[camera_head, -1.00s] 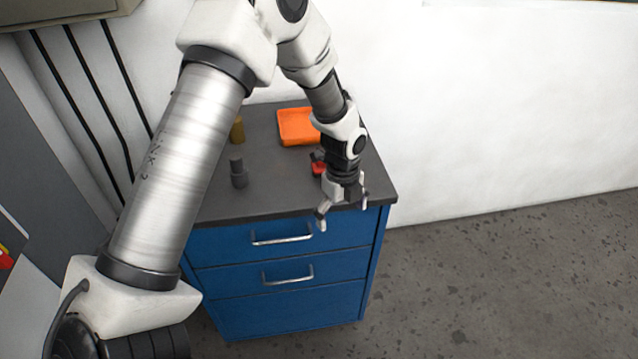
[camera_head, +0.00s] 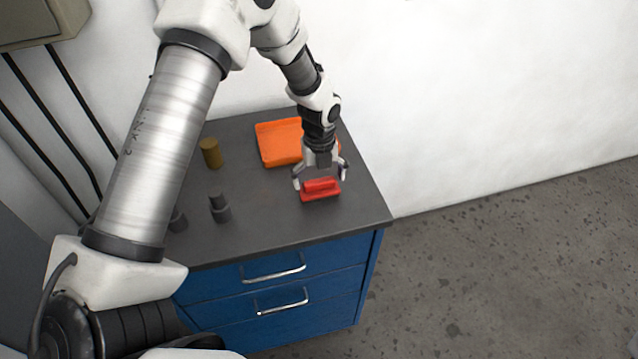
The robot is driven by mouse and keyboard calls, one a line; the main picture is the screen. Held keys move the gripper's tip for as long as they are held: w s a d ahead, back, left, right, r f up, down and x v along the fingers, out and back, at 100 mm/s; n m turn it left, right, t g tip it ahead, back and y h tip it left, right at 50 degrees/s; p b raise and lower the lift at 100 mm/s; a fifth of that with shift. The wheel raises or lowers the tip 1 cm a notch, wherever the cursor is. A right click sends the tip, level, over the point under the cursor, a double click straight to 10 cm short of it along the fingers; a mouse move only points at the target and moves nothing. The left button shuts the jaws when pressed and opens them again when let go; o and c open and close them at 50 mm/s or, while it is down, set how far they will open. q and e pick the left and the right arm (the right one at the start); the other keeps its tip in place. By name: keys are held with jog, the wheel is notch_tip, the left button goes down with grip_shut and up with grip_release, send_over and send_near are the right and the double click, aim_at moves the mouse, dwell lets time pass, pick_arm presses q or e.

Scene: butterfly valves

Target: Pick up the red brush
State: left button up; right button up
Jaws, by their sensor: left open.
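The red brush (camera_head: 320,190) lies on the dark top of the blue drawer cabinet, near its right side. My left gripper (camera_head: 320,177) is open, pointing down, with its fingers spread to either side of the brush's back edge. I cannot tell whether the fingers touch the brush or hover just above it. My right gripper is not in view.
An orange tray (camera_head: 277,146) sits right behind the gripper. A brown cylinder (camera_head: 210,153) and dark grey cylindrical parts (camera_head: 220,208) stand to the left on the cabinet top (camera_head: 265,215). A white wall (camera_head: 480,100) rises behind. The cabinet top's front is clear.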

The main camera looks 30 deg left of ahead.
pick_arm(q)
jog(key=shift+w+a+f, duration=0.2)
jog(key=shift+a+f, duration=0.1)
jog(key=shift+f, duration=0.3)
jog(key=shift+s+d+r, duration=0.1)
jog(key=shift+d, duration=0.05)
jog(key=shift+s+d+r, duration=0.15)
jog(key=c, duration=0.5)
jog(key=shift+s+d+r, duration=0.1)
jog(key=c, duration=0.5)
jog(key=shift+c, duration=0.3)
